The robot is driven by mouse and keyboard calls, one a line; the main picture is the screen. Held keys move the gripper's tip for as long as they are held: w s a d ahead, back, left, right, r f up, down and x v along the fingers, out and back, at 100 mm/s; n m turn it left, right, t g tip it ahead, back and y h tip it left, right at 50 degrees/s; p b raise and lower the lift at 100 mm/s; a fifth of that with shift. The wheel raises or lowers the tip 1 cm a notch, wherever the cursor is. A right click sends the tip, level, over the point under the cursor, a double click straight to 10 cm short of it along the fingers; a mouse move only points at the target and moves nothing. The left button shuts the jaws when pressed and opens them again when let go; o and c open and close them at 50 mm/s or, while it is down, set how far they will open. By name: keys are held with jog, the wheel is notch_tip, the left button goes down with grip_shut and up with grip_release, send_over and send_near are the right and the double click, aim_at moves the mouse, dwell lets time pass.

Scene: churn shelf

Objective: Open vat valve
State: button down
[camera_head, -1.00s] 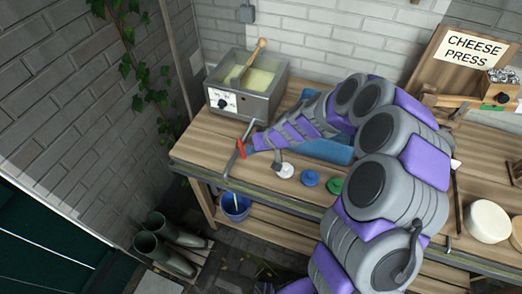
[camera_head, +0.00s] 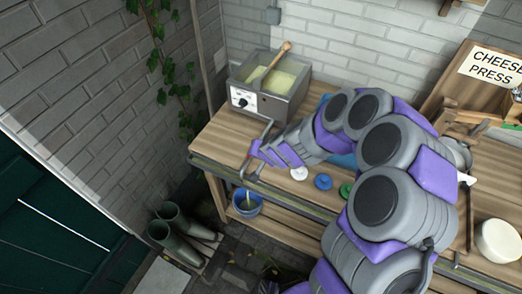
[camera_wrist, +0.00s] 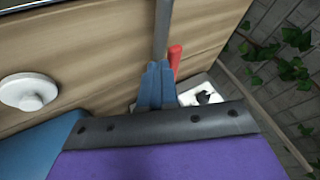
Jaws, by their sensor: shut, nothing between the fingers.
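The steel vat (camera_head: 262,104) stands at the back left of the wooden table, holding pale yellow liquid. A grey outlet pipe (camera_head: 246,168) runs from its front out over the table edge; it also shows in the wrist view (camera_wrist: 162,32). The red valve handle (camera_wrist: 175,55) shows beside the pipe in the wrist view; in the head view my arm hides it. My gripper (camera_wrist: 157,84) has its blue fingers shut together, empty, at the pipe and close beside the red handle. I cannot tell whether they touch it. In the head view my gripper (camera_head: 256,151) covers the pipe.
A blue bucket (camera_head: 247,208) stands below the pipe's end. White (camera_head: 299,173), blue (camera_head: 323,182) and green (camera_head: 346,190) discs lie on the table to the right. Boots (camera_head: 170,232) stand at lower left. A wooden spoon (camera_head: 276,60) leans in the vat.

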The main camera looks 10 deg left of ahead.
jog(key=shift+a, duration=0.3)
jog(key=shift+s+p, duration=0.15)
jog(key=shift+p, duration=0.15)
dwell(0.3)
